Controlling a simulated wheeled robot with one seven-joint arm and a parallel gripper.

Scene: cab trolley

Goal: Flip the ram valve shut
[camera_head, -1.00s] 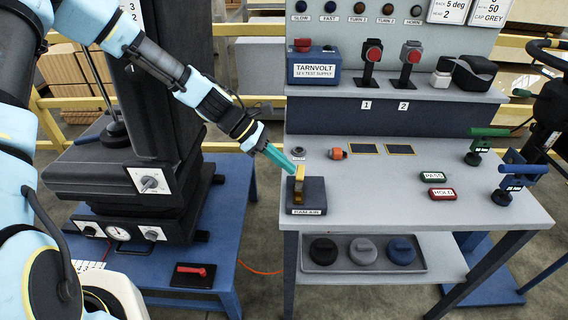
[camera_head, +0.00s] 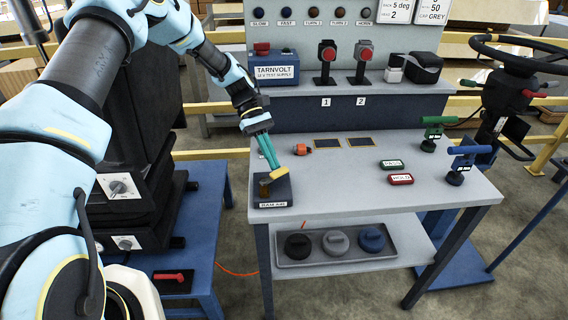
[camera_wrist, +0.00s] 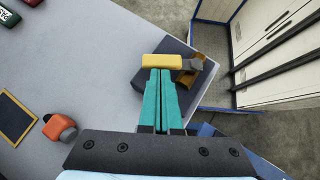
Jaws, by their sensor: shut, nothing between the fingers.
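The ram valve is a dark block (camera_head: 282,191) at the front left corner of the grey bench top, with a label that seems to read RAM AIR. Its yellow lever (camera_head: 277,174) slants across the top of the block. In the wrist view the yellow lever (camera_wrist: 162,61) lies crosswise just beyond my fingertips, joined to a brass-coloured part over the dark block (camera_wrist: 178,47). My gripper (camera_head: 272,165) is shut and empty, its teal fingers pointing down at the lever. The fingertips (camera_wrist: 159,73) meet or nearly meet the lever's side; I cannot tell if they touch.
An orange-capped item (camera_head: 301,149) lies behind the valve on the bench (camera_head: 345,180). Green PASS (camera_head: 392,164) and red HOLD (camera_head: 401,179) plates lie to the right, with green and blue handles beyond. A shelf below holds a tray (camera_head: 335,250) of round weights. The bench middle is clear.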

